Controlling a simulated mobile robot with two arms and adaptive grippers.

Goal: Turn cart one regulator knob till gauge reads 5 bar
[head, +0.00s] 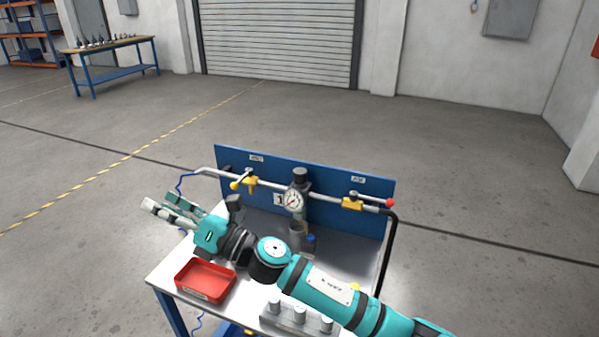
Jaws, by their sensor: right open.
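The cart (375,262) has a blue back panel (337,190) with a pipe along it. The regulator's dark knob (300,174) stands at the top middle of the pipe. A round white gauge (293,201) sits just below the knob; its reading is too small to tell. My right gripper (160,204) is open and empty, pointing left, out past the cart's left side. It is well left of the knob and apart from it. My right arm crosses in front of the panel and hides part of the cart top. My left gripper is not in view.
Yellow valves (249,183) (352,203) sit on the pipe either side of the gauge; the left has a yellow ball handle, the right a red one. A red tray (205,282) and a grey block with knobs (298,319) are at the cart's front. Floor around is clear.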

